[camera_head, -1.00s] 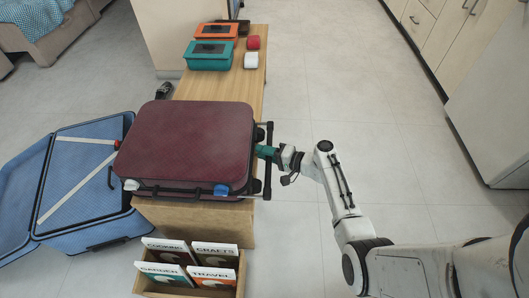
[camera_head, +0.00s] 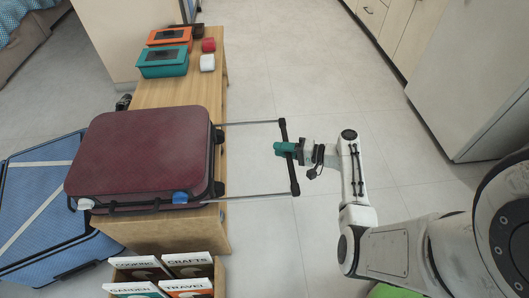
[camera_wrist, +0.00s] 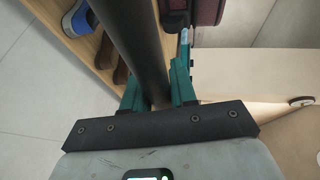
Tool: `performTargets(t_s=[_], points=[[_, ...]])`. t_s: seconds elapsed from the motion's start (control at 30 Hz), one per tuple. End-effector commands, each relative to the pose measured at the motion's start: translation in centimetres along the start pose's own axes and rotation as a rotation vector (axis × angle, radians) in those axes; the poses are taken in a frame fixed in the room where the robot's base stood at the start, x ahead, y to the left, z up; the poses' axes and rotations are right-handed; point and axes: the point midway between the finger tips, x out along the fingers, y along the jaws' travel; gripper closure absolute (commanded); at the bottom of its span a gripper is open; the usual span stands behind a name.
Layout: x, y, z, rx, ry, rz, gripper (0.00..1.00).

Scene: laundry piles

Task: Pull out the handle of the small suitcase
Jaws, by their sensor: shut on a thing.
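The small suitcase (camera_head: 145,155), dark red with black edges, lies flat on the wooden bench. Its telescopic handle (camera_head: 290,172) extends to the right on two thin metal rods, past the bench edge and over the floor. My gripper (camera_head: 287,150) is shut on the dark crossbar of the handle, near its middle. In the wrist view the teal fingers (camera_wrist: 160,92) stand on both sides of the thick dark bar (camera_wrist: 138,45). A corner of the suitcase (camera_wrist: 207,12) shows at the top of the wrist view.
The wooden bench (camera_head: 165,95) also bears an orange box (camera_head: 170,37), a teal box (camera_head: 163,62) and small red and white items. A book crate (camera_head: 217,275) stands in front.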

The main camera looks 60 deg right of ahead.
Motion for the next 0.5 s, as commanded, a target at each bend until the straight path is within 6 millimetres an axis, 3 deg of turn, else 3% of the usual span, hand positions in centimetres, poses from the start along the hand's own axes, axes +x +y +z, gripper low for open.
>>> performTargets(t_s=[0.2,0.5], points=[[-3.5,1.0,-1.5,0.001,0.004,0.001,1.00],[-4.9,1.2,-2.0,0.001,0.003,0.003,1.00]])
